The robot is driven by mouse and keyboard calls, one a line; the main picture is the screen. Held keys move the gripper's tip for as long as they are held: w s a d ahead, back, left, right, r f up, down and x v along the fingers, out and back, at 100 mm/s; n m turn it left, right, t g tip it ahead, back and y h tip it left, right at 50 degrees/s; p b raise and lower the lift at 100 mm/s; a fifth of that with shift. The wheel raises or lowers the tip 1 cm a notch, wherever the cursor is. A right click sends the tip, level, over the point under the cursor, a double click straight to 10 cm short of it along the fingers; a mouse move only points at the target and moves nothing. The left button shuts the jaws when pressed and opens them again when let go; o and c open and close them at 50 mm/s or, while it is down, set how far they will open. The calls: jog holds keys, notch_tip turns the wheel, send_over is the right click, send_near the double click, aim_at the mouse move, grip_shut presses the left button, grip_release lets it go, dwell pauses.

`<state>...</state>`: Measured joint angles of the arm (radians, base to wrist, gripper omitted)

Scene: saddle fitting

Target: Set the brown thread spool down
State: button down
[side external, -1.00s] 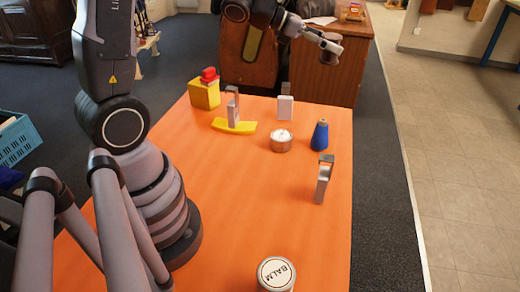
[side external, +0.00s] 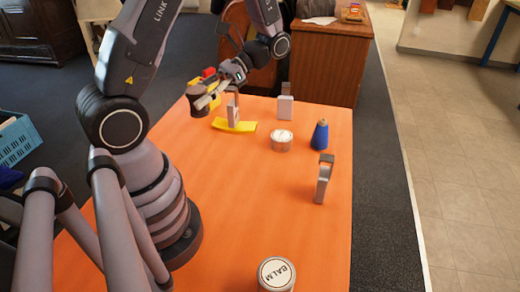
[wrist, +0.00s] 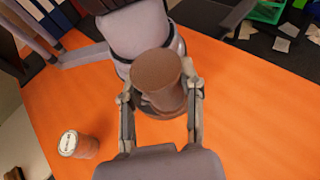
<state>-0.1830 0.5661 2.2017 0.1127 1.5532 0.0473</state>
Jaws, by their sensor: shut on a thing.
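The brown thread spool (side external: 197,101) is held between the fingers of my gripper (side external: 210,97) in the side external view, at the far left part of the table. It appears to be above the orange table top (side external: 240,200). In the wrist view, the brown spool (wrist: 158,72) sits between the two fingers of my gripper (wrist: 160,92), its round flat end facing the camera. The gripper is shut on it. Part of the spool's side is hidden by the fingers.
A yellow curved piece (side external: 235,126) with a metal clip stands close by. The middle and front are mostly clear.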

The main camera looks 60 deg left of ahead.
jog(key=s+a+r+m+t+y, duration=0.2)
jog(key=a+r+m+t+y, duration=0.15)
jog(key=a+m+y, duration=0.7)
notch_tip(320, 180, up, 6)
jog(key=f+m+t+y, duration=0.1)
jog(key=m+t+y, duration=0.2)
jog(key=m+t, duration=0.15)
send_over(194, 153)
jog(key=shift+n+t, duration=0.3)
jog(key=shift+n, duration=0.2)
notch_tip(194, 153, down, 34)
jog(key=shift+f, duration=0.25)
jog(key=shift+f, duration=0.1)
jog(key=shift+f, duration=0.1)
jog(key=c, duration=0.6)
grip_release()
